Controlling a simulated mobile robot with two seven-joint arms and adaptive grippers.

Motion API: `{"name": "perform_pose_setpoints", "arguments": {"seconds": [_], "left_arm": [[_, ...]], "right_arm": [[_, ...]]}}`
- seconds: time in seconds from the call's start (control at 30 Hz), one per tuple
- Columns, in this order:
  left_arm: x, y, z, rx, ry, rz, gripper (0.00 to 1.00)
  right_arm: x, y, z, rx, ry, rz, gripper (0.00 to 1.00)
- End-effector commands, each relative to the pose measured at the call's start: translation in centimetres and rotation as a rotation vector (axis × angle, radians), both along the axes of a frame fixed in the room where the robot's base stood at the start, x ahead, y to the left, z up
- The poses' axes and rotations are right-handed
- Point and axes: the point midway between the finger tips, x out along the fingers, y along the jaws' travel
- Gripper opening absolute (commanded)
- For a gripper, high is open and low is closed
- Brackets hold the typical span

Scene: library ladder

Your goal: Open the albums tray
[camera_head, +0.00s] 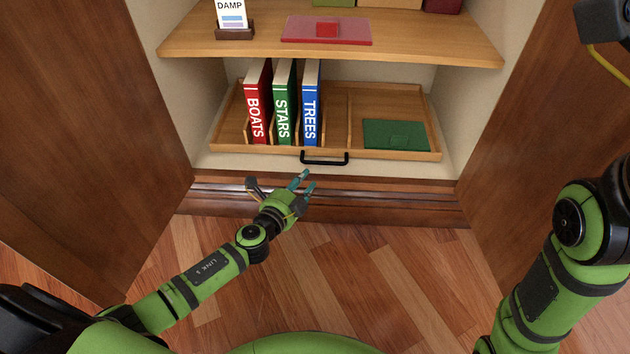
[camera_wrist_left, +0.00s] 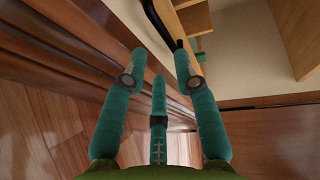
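The albums tray (camera_head: 388,154) is a shallow wooden tray on the cabinet's lower shelf. It holds a red BOATS album (camera_head: 258,105), a green STARS album (camera_head: 284,105) and a blue TREES album (camera_head: 311,105), all upright between dividers. A black bar handle (camera_head: 325,162) is on its front; part of it shows at the top of the left wrist view (camera_wrist_left: 155,22). My left gripper (camera_head: 304,182) is open and empty, just below and left of the handle, apart from it. Its teal fingers are spread in the left wrist view (camera_wrist_left: 163,70). My right gripper is not in view.
A green flat item (camera_head: 395,134) lies in the tray's right compartment. The upper shelf (camera_head: 420,44) holds a red flat item (camera_head: 326,30) and a DAMP card (camera_head: 232,14). Open cabinet doors stand left (camera_head: 95,120) and right (camera_head: 545,120). The wooden floor in front is clear.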

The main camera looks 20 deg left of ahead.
Motion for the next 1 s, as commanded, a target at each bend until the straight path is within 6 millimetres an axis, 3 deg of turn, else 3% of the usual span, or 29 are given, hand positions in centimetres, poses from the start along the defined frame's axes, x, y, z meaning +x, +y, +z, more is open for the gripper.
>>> {"name": "perform_pose_setpoints", "arguments": {"seconds": [0.5,0.9,0.97,1.0], "left_arm": [[6.2,-0.7,-1.2,0.003,-0.006,-0.001,0.30],[6.9,-0.8,-1.2,0.002,-0.004,-0.002,0.30],[6.9,-0.8,-1.2,0.002,-0.004,-0.002,0.06],[6.9,-0.8,-1.2,0.002,-0.004,-0.002,0.00]], "right_arm": [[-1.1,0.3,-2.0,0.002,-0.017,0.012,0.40],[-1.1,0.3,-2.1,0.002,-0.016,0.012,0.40],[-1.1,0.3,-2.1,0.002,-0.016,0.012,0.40],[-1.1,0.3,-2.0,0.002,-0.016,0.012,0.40]]}}
